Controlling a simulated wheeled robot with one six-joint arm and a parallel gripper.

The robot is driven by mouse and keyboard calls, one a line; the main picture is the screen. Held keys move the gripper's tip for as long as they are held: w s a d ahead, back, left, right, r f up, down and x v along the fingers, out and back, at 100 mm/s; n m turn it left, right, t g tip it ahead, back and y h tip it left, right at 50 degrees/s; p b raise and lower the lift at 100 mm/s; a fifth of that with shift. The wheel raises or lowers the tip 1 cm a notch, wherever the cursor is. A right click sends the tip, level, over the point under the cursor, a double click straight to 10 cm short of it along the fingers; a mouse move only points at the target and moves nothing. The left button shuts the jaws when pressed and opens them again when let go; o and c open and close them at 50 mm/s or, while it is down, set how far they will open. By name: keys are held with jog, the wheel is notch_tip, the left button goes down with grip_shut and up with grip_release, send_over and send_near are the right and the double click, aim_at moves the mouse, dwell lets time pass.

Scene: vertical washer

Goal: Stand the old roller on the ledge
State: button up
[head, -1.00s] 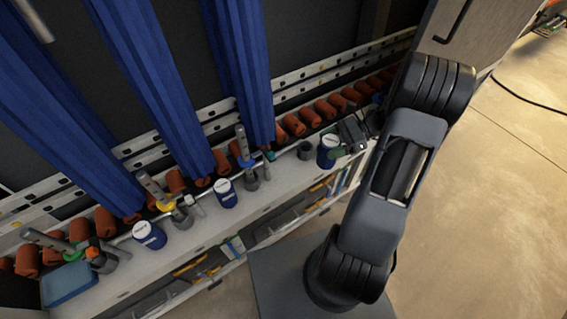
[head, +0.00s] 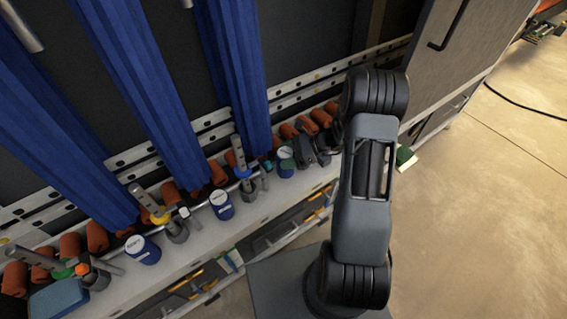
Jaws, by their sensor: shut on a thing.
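My gripper (head: 306,152) is low over the right part of the pale ledge (head: 255,207), close beside a blue can with a pale top (head: 285,162). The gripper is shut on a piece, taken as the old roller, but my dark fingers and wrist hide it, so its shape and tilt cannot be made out. Whether it touches the ledge cannot be told. A row of orange-red rollers (head: 171,193) lies along the back of the ledge, against the perforated rail (head: 130,158).
Two more blue cans, one in the middle (head: 221,205) and one at left (head: 142,249), stand on the ledge among upright metal-handled tools (head: 238,152). A blue box (head: 58,299) sits at the left end. Blue strips (head: 125,100) hang close above. Open floor (head: 480,220) lies right.

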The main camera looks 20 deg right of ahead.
jog(key=shift+w+a+f, duration=0.1)
jog(key=shift+a+f, duration=0.15)
jog(key=shift+f, duration=0.1)
jog(key=shift+w+a+f+b, duration=0.15)
jog(key=shift+f+b, duration=0.2)
jog(key=shift+f, duration=1.35)
jog(key=shift+f, duration=0.2)
jog(key=o, duration=1)
jog(key=shift+r, duration=0.1)
